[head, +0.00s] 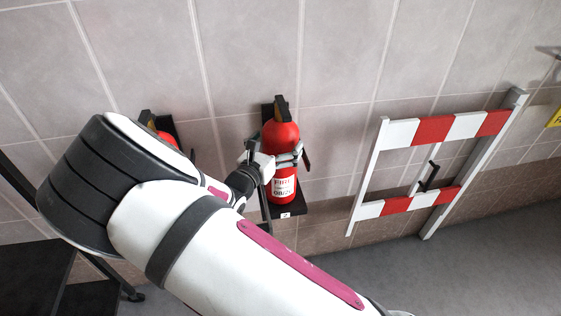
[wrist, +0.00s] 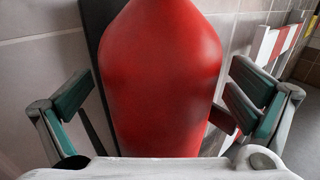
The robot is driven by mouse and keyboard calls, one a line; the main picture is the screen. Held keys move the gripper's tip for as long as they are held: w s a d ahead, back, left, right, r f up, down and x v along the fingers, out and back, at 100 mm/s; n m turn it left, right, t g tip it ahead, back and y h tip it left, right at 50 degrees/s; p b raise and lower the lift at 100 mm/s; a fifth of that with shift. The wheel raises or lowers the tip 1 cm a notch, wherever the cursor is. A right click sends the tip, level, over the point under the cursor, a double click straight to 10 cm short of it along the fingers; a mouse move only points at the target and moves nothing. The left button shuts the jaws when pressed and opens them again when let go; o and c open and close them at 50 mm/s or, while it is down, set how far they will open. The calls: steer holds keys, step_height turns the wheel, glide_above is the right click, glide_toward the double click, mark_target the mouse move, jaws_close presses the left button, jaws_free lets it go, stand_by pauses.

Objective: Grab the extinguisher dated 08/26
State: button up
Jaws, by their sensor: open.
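A red fire extinguisher (head: 281,136) stands upright on a black wall bracket (head: 291,209). Its white label reads "FIRE", with small print below that looks like 08/26. In the wrist view its red body (wrist: 162,80) fills the middle. My gripper (head: 279,160) is at the extinguisher's body, one finger on each side. In the wrist view the open fingers (wrist: 163,96) stand left and right of it, with a visible gap at the left; contact on the right is unclear. A second red extinguisher (head: 163,136) is on the wall to the left, mostly hidden behind my arm; its label is hidden.
A red and white striped barrier (head: 430,130) leans on the tiled wall at the right. Black steps or a stand (head: 30,270) are at the lower left. Grey floor (head: 480,260) is clear at the lower right. A yellow sign (head: 555,117) shows at the right edge.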

steer(key=shift+x, duration=0.95)
steer(key=c, duration=1.7)
steer(key=shift+r, duration=0.3)
steer(key=shift+c, duration=0.7)
